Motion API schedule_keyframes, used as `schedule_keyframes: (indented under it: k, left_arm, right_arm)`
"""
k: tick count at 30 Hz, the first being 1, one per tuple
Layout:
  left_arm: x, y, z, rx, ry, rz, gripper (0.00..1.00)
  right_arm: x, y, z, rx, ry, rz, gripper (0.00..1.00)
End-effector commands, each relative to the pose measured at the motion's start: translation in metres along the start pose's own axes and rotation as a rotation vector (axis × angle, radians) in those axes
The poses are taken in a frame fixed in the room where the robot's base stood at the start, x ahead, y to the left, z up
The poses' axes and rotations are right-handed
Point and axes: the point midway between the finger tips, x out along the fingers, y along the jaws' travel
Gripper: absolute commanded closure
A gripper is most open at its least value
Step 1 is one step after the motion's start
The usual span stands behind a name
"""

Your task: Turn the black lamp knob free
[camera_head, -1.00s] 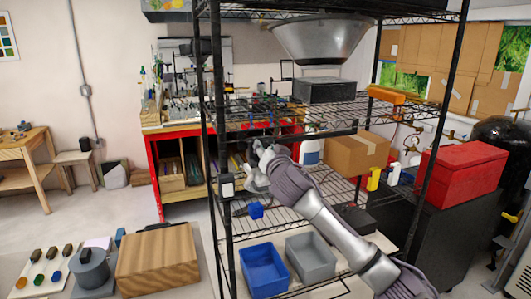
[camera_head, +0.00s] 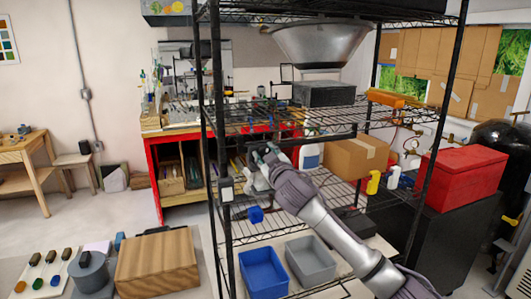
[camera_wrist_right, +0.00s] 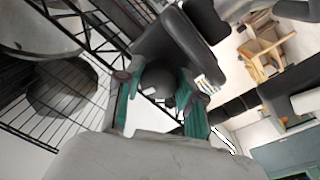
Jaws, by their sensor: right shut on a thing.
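The black lamp knob (camera_wrist_right: 158,80) is a dark rounded piece in the middle of the right wrist view. My right gripper (camera_wrist_right: 160,92) has its two teal-padded fingers on either side of it and is shut on it. In the head view my right gripper (camera_head: 262,158) is at the left side of the wire shelf rack, below its middle shelf. The knob cannot be made out there, as the gripper covers that spot. My left gripper is not in view.
The black rack post (camera_head: 215,130) stands close left of the gripper. A blue bin (camera_head: 264,272) and a grey bin (camera_head: 311,259) sit below. A cardboard box (camera_head: 355,158) stands to the right.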

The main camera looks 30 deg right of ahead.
Motion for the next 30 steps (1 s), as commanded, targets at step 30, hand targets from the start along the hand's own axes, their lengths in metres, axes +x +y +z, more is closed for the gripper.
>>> schedule_keyframes:
  k: [30]
  left_arm:
    - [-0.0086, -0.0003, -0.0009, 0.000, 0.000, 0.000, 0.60]
  right_arm:
    - [0.0001, 0.0002, 0.0003, -0.272, 0.015, -0.015, 0.97]
